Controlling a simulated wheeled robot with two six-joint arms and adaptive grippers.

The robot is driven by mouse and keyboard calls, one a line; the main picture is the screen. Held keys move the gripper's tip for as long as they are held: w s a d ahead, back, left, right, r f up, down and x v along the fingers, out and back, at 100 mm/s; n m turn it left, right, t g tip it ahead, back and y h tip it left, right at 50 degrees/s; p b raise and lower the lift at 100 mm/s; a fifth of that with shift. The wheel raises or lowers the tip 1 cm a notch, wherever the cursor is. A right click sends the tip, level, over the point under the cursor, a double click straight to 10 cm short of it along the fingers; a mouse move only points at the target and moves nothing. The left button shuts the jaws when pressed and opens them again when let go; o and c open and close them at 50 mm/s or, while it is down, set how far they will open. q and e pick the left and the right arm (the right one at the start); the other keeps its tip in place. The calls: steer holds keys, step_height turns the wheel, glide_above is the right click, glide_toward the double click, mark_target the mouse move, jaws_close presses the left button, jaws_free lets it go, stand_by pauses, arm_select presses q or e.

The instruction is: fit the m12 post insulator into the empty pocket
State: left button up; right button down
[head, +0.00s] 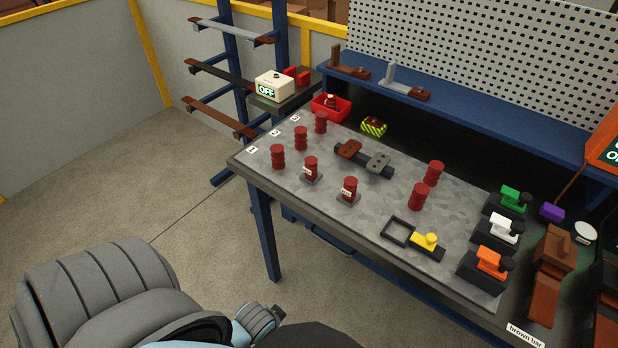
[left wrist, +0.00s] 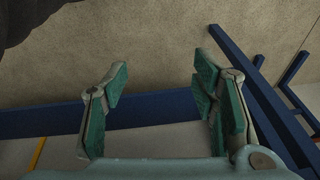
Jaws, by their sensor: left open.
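Several dark red ribbed post insulators stand upright on the grey bench top (head: 385,180): three at the left (head: 278,157), two at the right (head: 419,196). Two more, one nearer the left (head: 311,168) and one nearer the middle (head: 349,189), stand on dark bases with white labels too small to read. I cannot tell which is the m12. An empty square black frame (head: 397,232) lies near the front edge, beside a yellow knobbed piece (head: 425,241). My left gripper (left wrist: 160,100) is open and empty in the left wrist view, away from the insulators. My right gripper is not in view.
A red bin (head: 331,107), a striped block (head: 374,127) and a dark bar with brown and grey pads (head: 364,160) sit toward the back. Green, white and orange handled units (head: 491,263) crowd the right end. A blue shelf (head: 460,102) overhangs the back. Floor in front is clear.

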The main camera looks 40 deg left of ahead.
arm_select(q)
step_height(320, 180, up, 12)
steer(key=w+f, duration=0.1)
steer(key=w, duration=0.1)
steer(key=n+y, duration=0.2)
steer(key=n, duration=0.8)
glide_toward(312, 161)
steer(key=b+x, duration=0.1)
steer(key=x, duration=1.1)
steer(key=shift+r+t, duration=0.1)
steer(key=shift+t, duration=0.2)
jaws_close()
